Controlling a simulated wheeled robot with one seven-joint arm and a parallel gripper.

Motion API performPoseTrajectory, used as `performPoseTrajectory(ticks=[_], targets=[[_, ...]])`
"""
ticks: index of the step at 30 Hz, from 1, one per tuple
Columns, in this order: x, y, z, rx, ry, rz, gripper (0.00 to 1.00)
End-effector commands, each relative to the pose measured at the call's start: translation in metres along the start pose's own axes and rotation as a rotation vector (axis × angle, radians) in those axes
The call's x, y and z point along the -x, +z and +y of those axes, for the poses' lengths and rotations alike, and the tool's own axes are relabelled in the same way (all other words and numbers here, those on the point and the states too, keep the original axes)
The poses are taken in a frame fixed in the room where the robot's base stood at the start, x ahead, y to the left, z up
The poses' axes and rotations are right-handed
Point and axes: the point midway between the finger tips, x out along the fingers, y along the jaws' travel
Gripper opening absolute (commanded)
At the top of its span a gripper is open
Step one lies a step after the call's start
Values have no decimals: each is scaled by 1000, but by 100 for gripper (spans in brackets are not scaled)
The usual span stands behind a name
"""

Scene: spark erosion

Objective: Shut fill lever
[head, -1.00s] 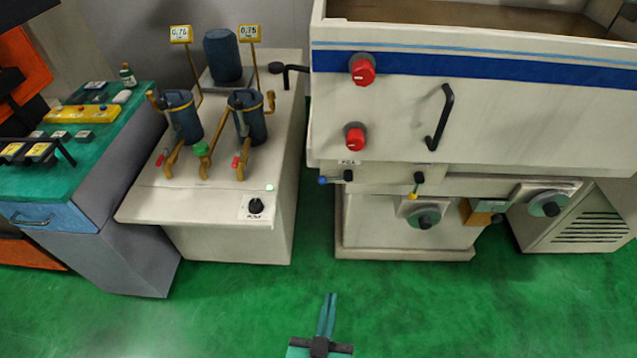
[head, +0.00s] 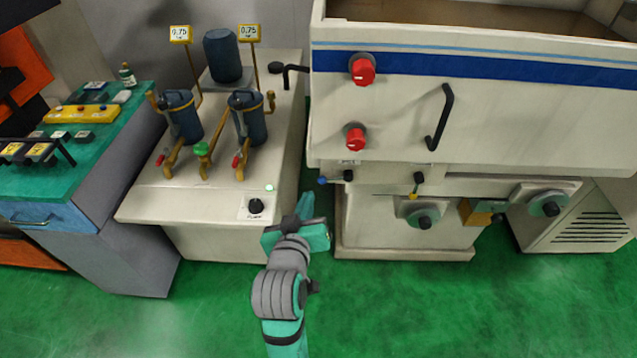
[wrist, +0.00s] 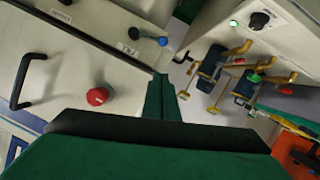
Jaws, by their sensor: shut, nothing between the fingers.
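Two small levers are on the front of the white machine, below its blue-striped tank. The left one, a blue-tipped lever (head: 323,180), lies about level and points left from its black hub. The right one, a yellow-tipped lever (head: 413,194), hangs downward. Their labels are too small to read, so I cannot tell which is the fill lever. The blue-tipped lever also shows in the wrist view (wrist: 150,37), beyond my fingertips. My gripper (head: 305,204) is shut and empty, left of and below the blue-tipped lever in the picture. Its closed fingers show in the wrist view (wrist: 160,95).
Red knobs (head: 363,71) and a black handle (head: 440,118) stick out of the tank front. The white filter cabinet (head: 225,215) with blue canisters (head: 183,118) stands left. A narrow gap separates cabinet and machine. Green floor (head: 420,310) is clear in front.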

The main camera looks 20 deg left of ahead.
Motion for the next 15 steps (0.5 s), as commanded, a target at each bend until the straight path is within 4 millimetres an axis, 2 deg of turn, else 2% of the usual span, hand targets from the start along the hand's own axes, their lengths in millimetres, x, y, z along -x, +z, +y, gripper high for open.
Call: performPoseTrajectory(ticks=[11,15], targets=[[-1,-1,0,1,0,-1,0],[-8,-1,0,2,0,-2,0]])
